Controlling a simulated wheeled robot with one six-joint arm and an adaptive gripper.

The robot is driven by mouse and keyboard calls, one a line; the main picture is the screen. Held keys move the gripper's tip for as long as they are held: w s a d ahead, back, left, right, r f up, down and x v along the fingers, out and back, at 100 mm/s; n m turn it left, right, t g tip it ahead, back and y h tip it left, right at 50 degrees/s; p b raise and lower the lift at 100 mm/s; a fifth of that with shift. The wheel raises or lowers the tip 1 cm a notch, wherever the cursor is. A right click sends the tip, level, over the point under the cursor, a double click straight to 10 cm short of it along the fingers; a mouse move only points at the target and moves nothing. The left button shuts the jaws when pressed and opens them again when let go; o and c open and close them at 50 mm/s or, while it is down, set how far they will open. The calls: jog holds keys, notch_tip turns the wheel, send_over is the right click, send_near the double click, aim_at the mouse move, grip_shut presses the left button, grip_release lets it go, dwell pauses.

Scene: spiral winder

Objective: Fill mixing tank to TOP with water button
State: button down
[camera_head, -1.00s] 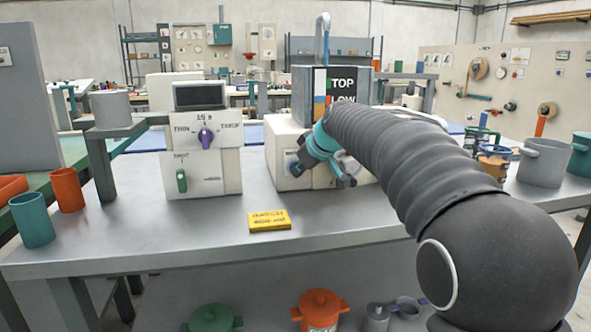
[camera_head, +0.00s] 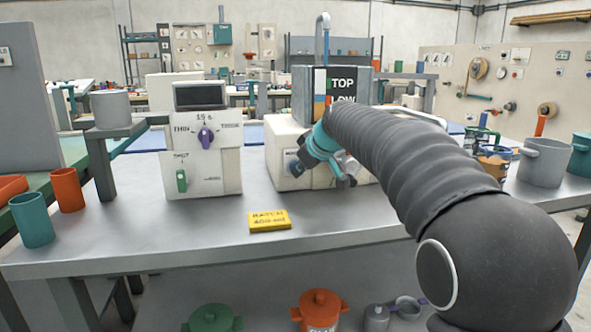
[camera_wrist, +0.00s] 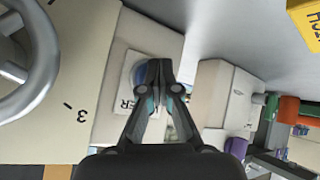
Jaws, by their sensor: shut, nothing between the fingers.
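The mixing tank (camera_head: 300,92) is a grey box on a white base (camera_head: 277,140) at the table's middle. Its front has a TOP and LOW sign and a coloured gauge strip; I cannot read the level. A plate (camera_wrist: 127,84) on the base carries lettering ending in "ER" and a round blue button (camera_wrist: 140,74), partly hidden by my fingers. My gripper (camera_wrist: 160,66) is shut and empty, its tips over the button's edge; I cannot tell whether they touch. In the head view my gripper is in front of the base, under the tank.
A grey handwheel (camera_wrist: 38,60) with scale marks is beside the plate. A machine with a purple knob (camera_head: 205,137) and green knob (camera_head: 181,181) stands left. A yellow batch card (camera_head: 269,220) lies on the table (camera_head: 150,235). The table front is mostly clear.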

jog(key=shift+s, duration=0.1)
dwell(0.6)
jog(key=shift+s+d+b, duration=0.25)
jog(key=shift+s+b, duration=0.4)
jog(key=shift+s, duration=0.05)
jog(key=shift+s+d+f+b, duration=0.1)
jog(key=shift+s+d+b, duration=0.05)
jog(key=shift+s+b, duration=0.35)
jog(key=shift+s+d+f+b, duration=0.1)
jog(key=shift+s+b, duration=0.25)
jog(key=shift+s, duration=0.1)
jog(key=shift+s+d+r+b, duration=0.15)
jog(key=shift+s+b, duration=0.1)
jog(key=shift+s, duration=0.25)
jog(key=shift+s+d+b, duration=0.15)
jog(key=shift+s+b, duration=0.15)
jog(key=shift+s, duration=0.15)
jog(key=shift+s+d+r+b, duration=0.15)
jog(key=shift+s+b, duration=0.1)
jog(key=shift+s, duration=0.25)
jog(key=shift+f, duration=0.1)
